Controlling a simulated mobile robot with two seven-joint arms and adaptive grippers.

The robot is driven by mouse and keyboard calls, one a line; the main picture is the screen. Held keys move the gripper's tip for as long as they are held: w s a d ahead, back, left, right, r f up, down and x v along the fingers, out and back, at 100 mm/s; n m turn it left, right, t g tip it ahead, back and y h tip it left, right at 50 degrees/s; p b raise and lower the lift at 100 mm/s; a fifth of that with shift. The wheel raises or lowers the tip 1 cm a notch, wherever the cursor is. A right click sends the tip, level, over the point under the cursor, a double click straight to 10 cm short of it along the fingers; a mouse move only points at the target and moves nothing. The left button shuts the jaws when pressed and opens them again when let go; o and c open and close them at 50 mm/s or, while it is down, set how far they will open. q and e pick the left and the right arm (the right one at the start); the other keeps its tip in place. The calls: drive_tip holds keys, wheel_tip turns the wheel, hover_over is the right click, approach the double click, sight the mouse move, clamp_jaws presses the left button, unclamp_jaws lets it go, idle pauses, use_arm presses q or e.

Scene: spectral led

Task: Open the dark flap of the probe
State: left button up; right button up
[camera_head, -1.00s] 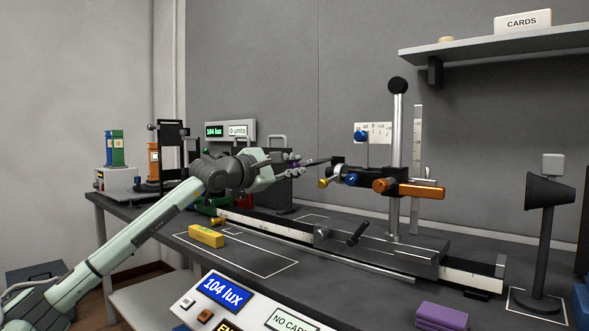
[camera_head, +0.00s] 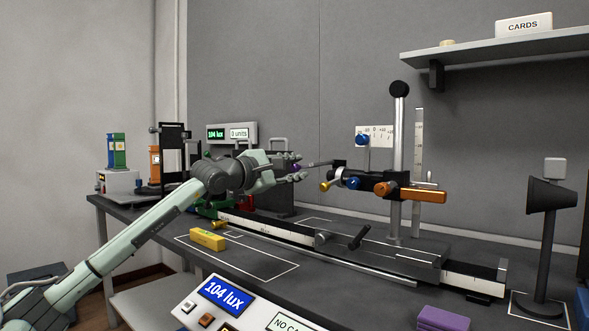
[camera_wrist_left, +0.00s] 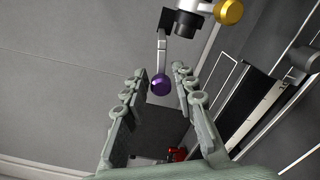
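The probe (camera_head: 358,181) is a dark horizontal barrel on the upright post, with a gold knob (camera_wrist_left: 229,11) beside it in the left wrist view. Its dark flap (camera_head: 339,163) is a small square plate at the barrel's left end, also in the left wrist view (camera_wrist_left: 166,20). A thin lever runs from the flap to a purple ball (camera_wrist_left: 160,85). My left gripper (camera_head: 302,168) is open. In the left wrist view its fingers (camera_wrist_left: 159,73) stand on either side of the purple ball, with small gaps. My right gripper is in neither view.
A rail (camera_head: 280,232) with a carriage runs below the probe. A yellow block (camera_head: 208,239) lies on the bench in front. An orange handle (camera_head: 423,194) sticks out right of the post (camera_head: 398,135). A dark lamp-like stand (camera_head: 549,195) is at the right.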

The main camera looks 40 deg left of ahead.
use_arm(q)
drive_tip(key=s, duration=0.4)
drive_tip(key=shift+a+f, duration=0.15)
drive_tip(key=shift+a, duration=0.2)
drive_tip(key=shift+s+d, duration=0.2)
drive_tip(key=shift+s, duration=0.65)
drive_tip(key=s, duration=0.6)
drive_tip(key=shift+s+a, duration=0.15)
drive_tip(key=shift+a, duration=0.2)
